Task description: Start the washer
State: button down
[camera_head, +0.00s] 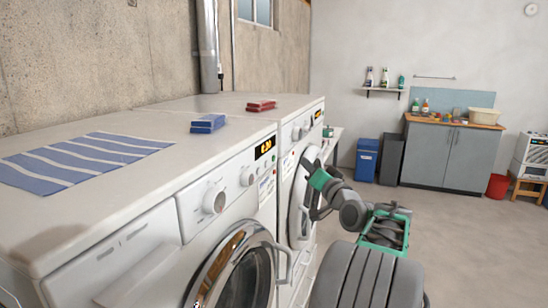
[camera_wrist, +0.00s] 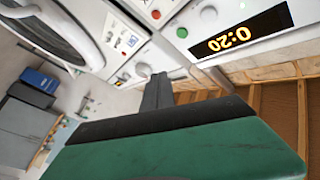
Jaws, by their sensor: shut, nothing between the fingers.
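Two white front-loading machines stand side by side along the left wall in the head view. The near machine (camera_head: 130,268) has a dial (camera_head: 214,201) and a lit display (camera_head: 264,149). The far machine (camera_head: 291,170) has its own control panel and lit display. My gripper (camera_head: 308,162) is shut and empty at the far machine's front, partly hiding it. In the wrist view a display (camera_wrist: 240,33) reads 0:20, with a green button (camera_wrist: 209,14) and a red button (camera_wrist: 156,14) near it.
A striped blue cloth (camera_head: 80,160), a blue folded stack (camera_head: 208,123) and a red one (camera_head: 261,106) lie on the machine tops. A blue bin (camera_head: 367,158) and grey cabinet (camera_head: 441,158) stand at the back.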

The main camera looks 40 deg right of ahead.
aim_at(274, 158)
jog(key=w+a+p, duration=0.1)
jog(key=w+a, duration=0.2)
jog(key=w, duration=0.2)
jog(key=shift+w, duration=0.35)
jog(key=shift+w, duration=0.1)
dwell(1.6)
jog(key=shift+w+a, duration=0.15)
jog(key=shift+w, duration=0.1)
